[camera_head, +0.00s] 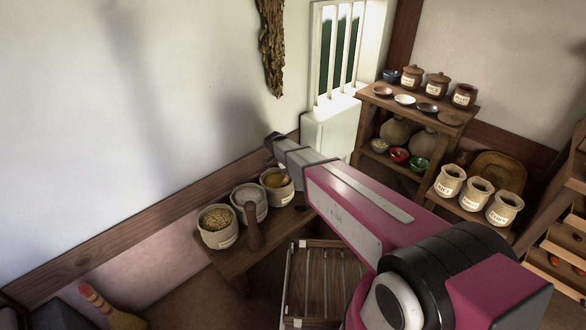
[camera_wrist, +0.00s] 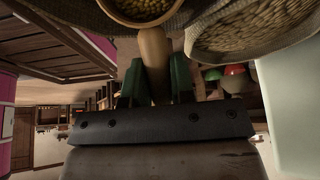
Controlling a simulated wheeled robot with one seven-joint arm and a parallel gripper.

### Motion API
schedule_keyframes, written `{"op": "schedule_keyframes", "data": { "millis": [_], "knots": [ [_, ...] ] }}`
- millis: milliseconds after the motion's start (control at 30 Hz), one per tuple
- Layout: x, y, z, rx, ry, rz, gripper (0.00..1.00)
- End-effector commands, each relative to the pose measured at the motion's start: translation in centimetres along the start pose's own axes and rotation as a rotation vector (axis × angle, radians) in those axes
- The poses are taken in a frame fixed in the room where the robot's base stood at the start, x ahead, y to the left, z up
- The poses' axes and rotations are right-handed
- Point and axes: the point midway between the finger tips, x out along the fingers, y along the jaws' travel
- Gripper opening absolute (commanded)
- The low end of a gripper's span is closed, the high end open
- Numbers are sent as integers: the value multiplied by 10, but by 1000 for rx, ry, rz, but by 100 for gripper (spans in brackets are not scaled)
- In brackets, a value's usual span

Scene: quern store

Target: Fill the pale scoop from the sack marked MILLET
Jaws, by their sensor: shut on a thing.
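My gripper (camera_wrist: 155,82) is shut on the pale wooden handle (camera_wrist: 154,60) of the scoop. The scoop's round bowl (camera_wrist: 128,18) is at the top of the wrist view, with greenish-yellow grain in it, over or in a sack; its depth there I cannot tell. In the head view three open sacks stand on a low bench: the left sack (camera_head: 218,240) holds golden-brown grain, the middle sack (camera_head: 249,190) something whitish, the right sack (camera_head: 279,196) something yellow. The scoop is at the right sack, partly hidden by my arm. The sack labels are too small to read.
The low bench (camera_head: 240,262) stands against the wall. A brown wooden post-like thing (camera_head: 253,228) stands before the middle sack. A slatted crate (camera_head: 290,290) is on the floor.

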Motion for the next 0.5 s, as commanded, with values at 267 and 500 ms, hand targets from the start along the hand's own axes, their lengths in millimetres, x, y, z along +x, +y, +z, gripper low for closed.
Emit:
{"op": "schedule_keyframes", "data": {
  "millis": [267,500],
  "knots": [
    [-10,0,18,0,0,0,0],
    [-16,0,32,-1,-1,0,0]
  ]
}}
